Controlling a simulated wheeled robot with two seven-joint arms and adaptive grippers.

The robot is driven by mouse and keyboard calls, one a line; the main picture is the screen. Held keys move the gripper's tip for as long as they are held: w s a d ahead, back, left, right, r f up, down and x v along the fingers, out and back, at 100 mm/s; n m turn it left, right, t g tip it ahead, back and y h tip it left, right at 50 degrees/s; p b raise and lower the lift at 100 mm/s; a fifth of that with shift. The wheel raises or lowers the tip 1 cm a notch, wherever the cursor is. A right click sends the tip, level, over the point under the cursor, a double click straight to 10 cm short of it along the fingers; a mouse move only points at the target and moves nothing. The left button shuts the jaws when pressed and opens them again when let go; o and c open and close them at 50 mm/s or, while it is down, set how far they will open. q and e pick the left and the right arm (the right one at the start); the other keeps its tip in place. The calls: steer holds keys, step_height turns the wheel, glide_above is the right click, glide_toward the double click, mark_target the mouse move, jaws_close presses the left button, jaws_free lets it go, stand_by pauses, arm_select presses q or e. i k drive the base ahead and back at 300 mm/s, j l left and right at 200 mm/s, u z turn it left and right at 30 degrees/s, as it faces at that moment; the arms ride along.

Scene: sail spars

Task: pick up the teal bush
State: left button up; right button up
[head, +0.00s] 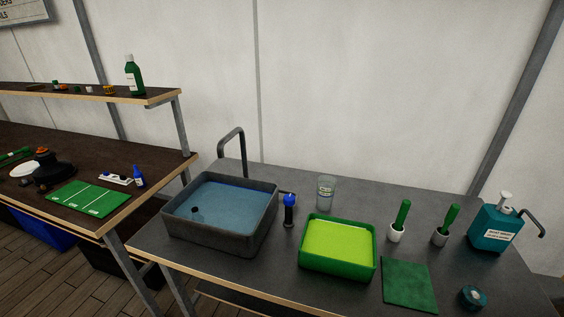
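A small round teal piece (472,297), which looks like the teal bush, sits on the grey table near its front edge at the bottom right. Its top has a paler, darker-centred middle, too small to make out clearly. It stands apart from the green mat to its left. Neither of my grippers shows in the head view.
The grey table (150,247) holds a water-filled basin (178,226), a green tray (337,271), a green mat (409,285), two white cups (396,233) with green handles, a glass (325,193) and a teal pump bottle (492,230). A brown bench (150,160) stands left.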

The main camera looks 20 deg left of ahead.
mark_target(474, 298)
steer(key=z, duration=1.25)
steer(key=k+j+z, duration=0.25)
steer(key=i+l, duration=0.05)
steer(key=l, duration=0.05)
